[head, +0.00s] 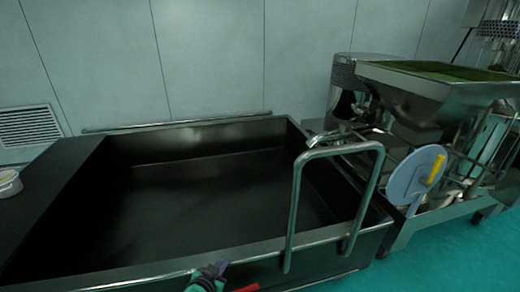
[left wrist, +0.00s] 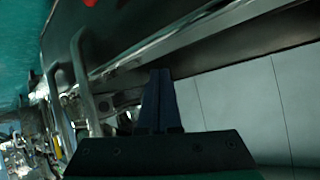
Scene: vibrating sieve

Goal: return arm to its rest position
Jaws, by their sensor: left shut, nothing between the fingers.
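My left gripper (head: 221,267) shows at the bottom edge of the head view, in front of the near rim of a large dark metal basin (head: 200,262). Only its tip and a green part show there; the rest of the arm is out of frame. In the left wrist view the dark fingers (left wrist: 158,100) are shut together with nothing between them. The basin's rim runs past beyond them. My right gripper is in neither view.
A bent metal handle (head: 295,205) rises from the basin's near right side. A steel machine with a hopper (head: 410,85) of green material stands at the right, with a pale round disc (head: 408,185). A small red thing (head: 248,288) is at the bottom edge. Green floor (head: 450,255) is clear at lower right.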

